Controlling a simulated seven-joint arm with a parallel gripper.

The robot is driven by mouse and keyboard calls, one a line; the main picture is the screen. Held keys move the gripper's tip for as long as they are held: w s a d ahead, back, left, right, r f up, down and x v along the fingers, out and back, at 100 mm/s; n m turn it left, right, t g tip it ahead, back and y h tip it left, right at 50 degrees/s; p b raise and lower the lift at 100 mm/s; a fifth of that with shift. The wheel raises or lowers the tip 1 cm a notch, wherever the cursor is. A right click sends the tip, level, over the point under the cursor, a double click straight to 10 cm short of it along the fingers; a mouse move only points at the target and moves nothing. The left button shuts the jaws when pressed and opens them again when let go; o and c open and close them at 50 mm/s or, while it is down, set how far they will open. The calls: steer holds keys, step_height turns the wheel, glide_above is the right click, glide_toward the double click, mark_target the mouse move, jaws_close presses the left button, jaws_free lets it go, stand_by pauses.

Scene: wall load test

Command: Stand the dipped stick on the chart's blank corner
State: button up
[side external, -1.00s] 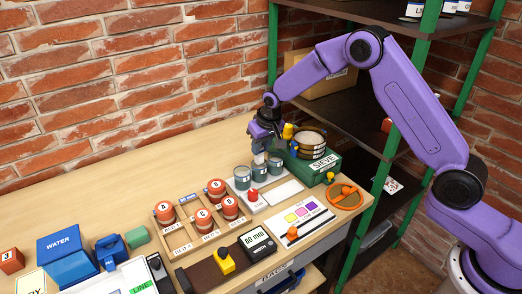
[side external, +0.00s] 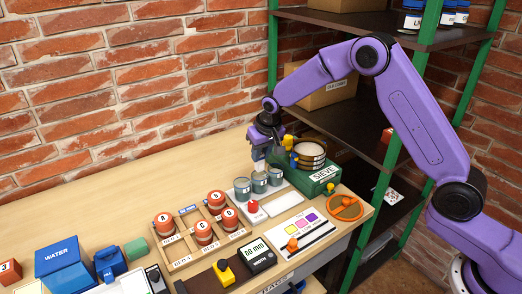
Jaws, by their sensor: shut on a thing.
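My gripper (side external: 260,150) is shut above and just behind the row of grey cups, its fingers pointing down. A small pale piece shows at its fingertips; it is too small to make out clearly, and I cannot tell how much of the stick it shows. The grey cups stand in a row, with the left cup (side external: 242,189), middle cup (side external: 260,182) and right cup (side external: 276,177) below the gripper. The white chart (side external: 318,235) lies at the front right with yellow, pink and purple patches.
A green sieve box (side external: 322,178) stands right of the gripper, close to it. Red lettered jars (side external: 204,232) stand in a wooden rack at front left. A black meter (side external: 258,258) and an orange ring (side external: 346,208) flank the chart. Shelving (side external: 345,145) rises behind right.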

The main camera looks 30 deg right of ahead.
steer(key=s+a+f+m+g+h, duration=0.1)
steer(key=s+a+m+h, duration=0.15)
steer(key=s+m, duration=0.5)
steer(key=s+a+f+m+g+h, duration=0.1)
steer(key=s+a+f+m, duration=0.2)
steer(key=s, duration=0.7)
steer(key=shift+m+y, duration=0.25)
steer(key=shift+m, duration=0.2)
steer(key=shift+s+a+f, duration=0.1)
steer(key=shift+f, duration=1.1)
steer(key=shift+s+a+f, duration=0.1)
steer(key=shift+f, duration=1.1)
steer(key=shift+f, duration=0.25)
steer(key=o, duration=0.9)
steer(key=shift+c, duration=1)
steer(key=shift+r, duration=0.1)
